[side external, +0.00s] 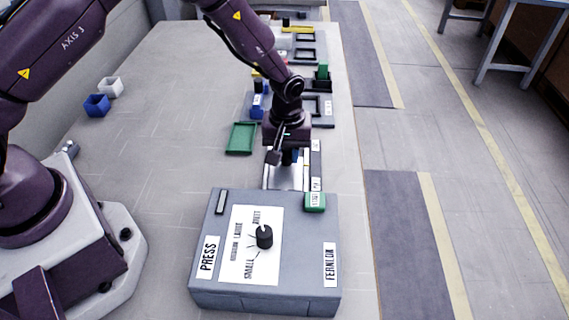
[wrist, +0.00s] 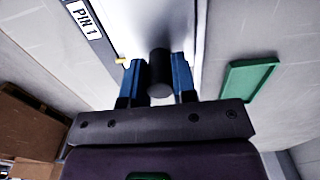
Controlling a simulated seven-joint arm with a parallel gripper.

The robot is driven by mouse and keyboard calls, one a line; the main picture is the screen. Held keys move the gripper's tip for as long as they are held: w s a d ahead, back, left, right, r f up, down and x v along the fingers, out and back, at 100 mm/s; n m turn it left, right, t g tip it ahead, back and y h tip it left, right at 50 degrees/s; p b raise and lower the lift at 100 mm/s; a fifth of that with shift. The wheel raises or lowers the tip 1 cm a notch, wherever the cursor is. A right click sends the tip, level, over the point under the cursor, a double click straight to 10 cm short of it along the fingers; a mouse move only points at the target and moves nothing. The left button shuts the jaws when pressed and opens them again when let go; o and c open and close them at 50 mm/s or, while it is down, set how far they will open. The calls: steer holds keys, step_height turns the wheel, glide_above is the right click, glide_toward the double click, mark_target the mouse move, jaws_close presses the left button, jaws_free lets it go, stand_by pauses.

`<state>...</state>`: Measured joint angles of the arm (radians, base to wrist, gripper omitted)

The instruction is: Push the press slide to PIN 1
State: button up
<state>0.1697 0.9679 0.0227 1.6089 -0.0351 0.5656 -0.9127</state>
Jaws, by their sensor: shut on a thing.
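My gripper (side external: 290,158) is low over the pale press slide track (side external: 283,182), just behind the grey press box (side external: 206,281). In the wrist view its two blue fingers (wrist: 160,80) are shut on a black cylindrical knob (wrist: 160,72), one finger on each side. The knob stands over the pale track. The PIN 1 label (wrist: 84,19) is on the dark strip beside the track, at upper left in the wrist view. A small yellow pointer (wrist: 121,61) is near that strip's end. In the side view my gripper hides the knob and part of the track.
The press box carries a black dial (side external: 264,237) and a green block (side external: 315,202) at its far right corner. A green tray (side external: 241,138) lies left of the track. Several fixtures stand behind. White (side external: 110,87) and blue (side external: 96,105) cups stand at left; the table's left middle is clear.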

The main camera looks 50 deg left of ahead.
mark_target(286, 177)
steer(key=shift+s+d, duration=1.6)
steer(key=shift+d, duration=0.05)
steer(key=shift+w+a, duration=0.15)
steer(key=shift+w, duration=0.05)
steer(key=o, duration=1)
step_height(286, 177, up, 7)
stand_by(0.4)
